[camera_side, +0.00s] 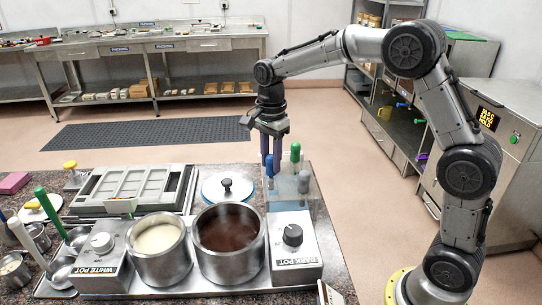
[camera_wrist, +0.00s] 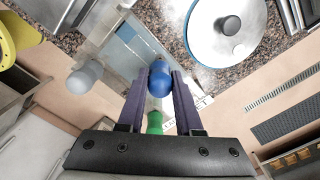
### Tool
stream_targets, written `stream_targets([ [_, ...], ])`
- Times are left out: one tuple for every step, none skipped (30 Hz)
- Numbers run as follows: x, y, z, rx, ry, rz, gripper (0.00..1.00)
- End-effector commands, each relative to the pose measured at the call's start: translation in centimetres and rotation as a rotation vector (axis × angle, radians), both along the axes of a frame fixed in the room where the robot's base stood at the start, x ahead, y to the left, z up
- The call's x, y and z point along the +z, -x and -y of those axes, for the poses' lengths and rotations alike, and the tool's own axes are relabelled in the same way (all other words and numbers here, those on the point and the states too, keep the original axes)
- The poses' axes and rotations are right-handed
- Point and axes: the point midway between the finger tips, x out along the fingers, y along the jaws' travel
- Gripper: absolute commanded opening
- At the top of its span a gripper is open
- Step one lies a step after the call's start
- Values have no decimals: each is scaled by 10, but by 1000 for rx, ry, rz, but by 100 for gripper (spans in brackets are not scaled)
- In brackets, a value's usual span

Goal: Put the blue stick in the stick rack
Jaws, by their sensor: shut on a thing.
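The blue stick (camera_wrist: 160,80) is between my gripper's two fingers (camera_wrist: 160,76), its rounded blue end facing the wrist camera. In the side view, my gripper (camera_side: 274,168) points down at the left part of the stick rack and is shut on the blue stick (camera_side: 269,166). The stick rack (camera_side: 290,201) is a clear box behind the dark pot's control box. A green-topped stick (camera_side: 295,153) and a grey-topped stick (camera_side: 303,182) stand in it. I cannot tell how deep the blue stick's lower end sits in the rack.
The dark pot (camera_side: 229,240) and the white pot (camera_side: 160,250) stand left of the rack. A lid with a black knob (camera_side: 227,189) lies close to the rack's left. A grey mould tray (camera_side: 131,187) is further left. The counter's right edge is just beyond the rack.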

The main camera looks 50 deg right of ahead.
Motion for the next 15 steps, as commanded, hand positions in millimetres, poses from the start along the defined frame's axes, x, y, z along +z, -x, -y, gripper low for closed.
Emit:
stream_targets([
  [-1,0,0,0,0,0,0],
  [-2,0,0,0,0,0,0],
  [-2,0,0,0,0,0,0],
  [-3,0,0,0,0,0,0],
  [-3,0,0,0,0,1,0],
  [-3,0,0,0,0,1,0],
  [-3,0,0,0,0,1,0],
  [-3,0,0,0,0,1,0],
  [-3,0,0,0,0,1,0],
  [-3,0,0,0,0,1,0],
  [-3,0,0,0,0,1,0],
  [-3,0,0,0,0,1,38],
  [-3,0,0,0,0,1,43],
  [-3,0,0,0,0,1,48],
  [-3,0,0,0,0,1,56],
])
